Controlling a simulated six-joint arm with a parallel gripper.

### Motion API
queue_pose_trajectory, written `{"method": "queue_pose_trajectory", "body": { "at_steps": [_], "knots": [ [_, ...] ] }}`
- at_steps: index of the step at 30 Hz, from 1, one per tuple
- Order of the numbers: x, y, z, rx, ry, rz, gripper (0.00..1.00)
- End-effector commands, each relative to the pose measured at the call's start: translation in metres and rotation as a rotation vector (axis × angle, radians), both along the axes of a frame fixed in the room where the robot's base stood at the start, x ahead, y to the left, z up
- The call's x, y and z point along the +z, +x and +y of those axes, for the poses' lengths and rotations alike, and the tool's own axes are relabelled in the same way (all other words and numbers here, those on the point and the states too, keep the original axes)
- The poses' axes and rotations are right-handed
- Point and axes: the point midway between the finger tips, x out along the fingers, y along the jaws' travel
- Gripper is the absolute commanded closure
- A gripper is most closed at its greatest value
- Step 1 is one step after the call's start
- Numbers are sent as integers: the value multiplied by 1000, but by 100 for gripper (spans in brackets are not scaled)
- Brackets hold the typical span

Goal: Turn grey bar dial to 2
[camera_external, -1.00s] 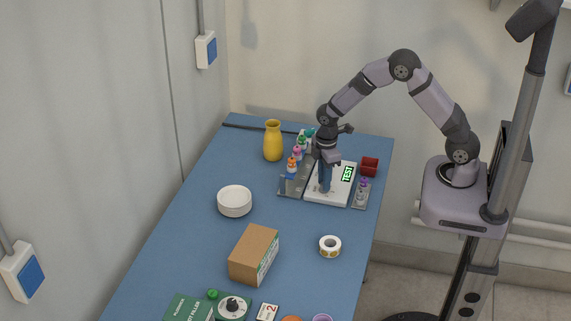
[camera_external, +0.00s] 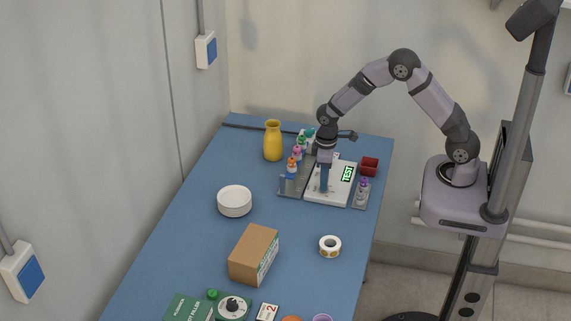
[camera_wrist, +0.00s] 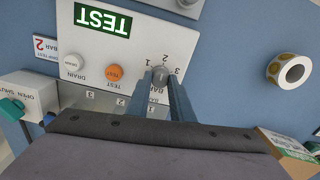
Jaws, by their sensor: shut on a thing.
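The white panel (camera_external: 324,196) with a green TEST sign lies at the far end of the blue table. In the wrist view the panel (camera_wrist: 150,38) appears upside down. The grey bar dial (camera_wrist: 160,75) is on it, with printed marks 1, 2 and 3 around its far side. My gripper (camera_wrist: 165,84) points down over the panel and is shut on the dial, one finger on each side. Which mark the bar points at I cannot tell. In the external view my gripper (camera_external: 325,188) hides the dial.
An orange TEST button (camera_wrist: 115,72) and a white DRAIN button (camera_wrist: 72,62) sit beside the dial. A card reading 2 BAR (camera_wrist: 45,48) lies by the panel. A yellow vase (camera_external: 273,141), a cardboard box (camera_external: 254,254) and a tape roll (camera_external: 330,246) stand clear.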

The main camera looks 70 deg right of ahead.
Motion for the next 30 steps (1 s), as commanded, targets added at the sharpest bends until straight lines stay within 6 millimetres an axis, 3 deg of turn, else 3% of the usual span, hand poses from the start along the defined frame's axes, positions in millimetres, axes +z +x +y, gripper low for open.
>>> {"method": "queue_pose_trajectory", "body": {
  "at_steps": [8,9,11,23,30],
  "knots": [
    [1,0,0,1,0,-1,100],
    [1,0,0,1,0,-1,72],
    [1,0,0,1,0,-1,61],
    [4,1,0,1,0,-2,61],
    [29,1,0,1,0,-5,61]
  ]
}}
